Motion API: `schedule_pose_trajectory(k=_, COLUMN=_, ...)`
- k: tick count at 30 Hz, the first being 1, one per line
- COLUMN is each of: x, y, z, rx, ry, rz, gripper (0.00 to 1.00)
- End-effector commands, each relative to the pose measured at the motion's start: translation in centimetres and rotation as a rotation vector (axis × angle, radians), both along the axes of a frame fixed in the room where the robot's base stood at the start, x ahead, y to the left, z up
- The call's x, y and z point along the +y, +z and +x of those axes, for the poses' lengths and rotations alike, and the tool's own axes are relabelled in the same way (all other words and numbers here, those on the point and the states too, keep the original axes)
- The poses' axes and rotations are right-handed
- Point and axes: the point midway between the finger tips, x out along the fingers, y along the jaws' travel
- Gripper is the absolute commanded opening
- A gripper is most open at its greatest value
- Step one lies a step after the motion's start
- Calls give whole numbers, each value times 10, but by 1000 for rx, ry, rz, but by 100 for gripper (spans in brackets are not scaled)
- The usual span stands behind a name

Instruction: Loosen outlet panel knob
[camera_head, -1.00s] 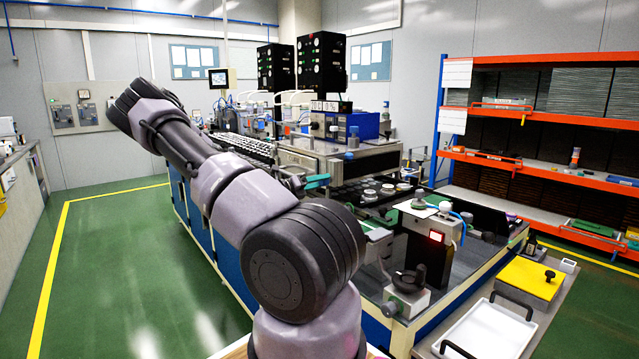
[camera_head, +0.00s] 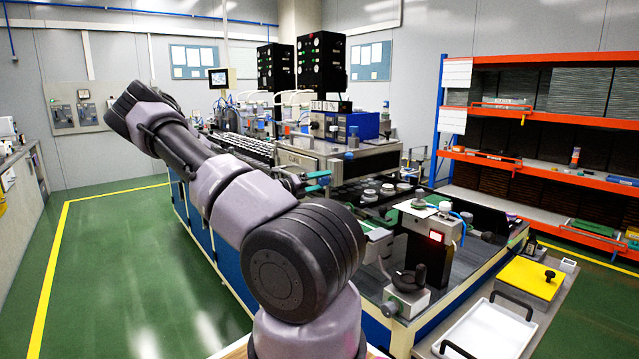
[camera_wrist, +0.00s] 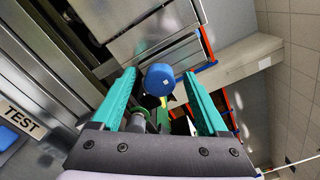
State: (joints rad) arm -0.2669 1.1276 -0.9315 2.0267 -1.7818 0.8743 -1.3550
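A round blue knob (camera_wrist: 160,79) shows in the wrist view, between the tips of my gripper's two teal fingers. My gripper (camera_wrist: 161,74) is open, with a visible gap on each side of the knob. In the head view my gripper (camera_head: 319,178) shows small and partly hidden behind my arm, at the near end of the long machine's metal housing (camera_head: 315,158). I cannot tell from the head view how deep the knob sits between the fingers.
Metal panels of the machine fill the upper left of the wrist view, with a "TEST" label (camera_wrist: 20,120). Round parts (camera_head: 378,190) stand on the machine right of my gripper. An orange shelf (camera_head: 540,115) stands at the right. Green floor (camera_head: 130,260) is free at left.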

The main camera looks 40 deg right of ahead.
Motion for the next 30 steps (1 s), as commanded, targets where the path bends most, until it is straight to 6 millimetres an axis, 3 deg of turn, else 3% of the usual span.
schedule_pose_trajectory(k=11, x=10, y=0, z=2, rx=-1, ry=2, rz=1, gripper=76)
schedule_pose_trajectory(k=22, x=81, y=0, z=10, rx=-2, ry=3, rz=1, gripper=76)
schedule_pose_trajectory(k=30, x=106, y=-1, z=12, rx=0, ry=1, rz=1, gripper=76)
